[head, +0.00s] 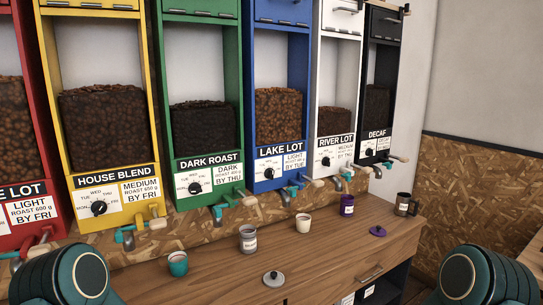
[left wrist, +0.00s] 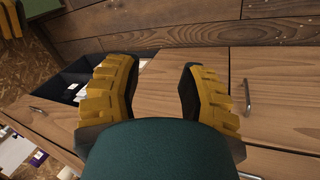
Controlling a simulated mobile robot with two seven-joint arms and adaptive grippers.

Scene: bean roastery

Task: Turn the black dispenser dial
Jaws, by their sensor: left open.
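The black dispenser (head: 385,28) labelled DECAF stands at the right end of the row in the head view. Its small dark dial (head: 369,152) sits on the white panel under the DECAF label; its pointer is too small to read. My left gripper (left wrist: 162,75) is open and empty in the left wrist view, with yellow ribbed fingers above wooden drawer fronts. It is away from the dial, which does not show in that view.
White (head: 337,80), blue (head: 278,70), green (head: 204,85), yellow (head: 98,100) and red dispensers stand to the left. Taps jut out below the dispensers.

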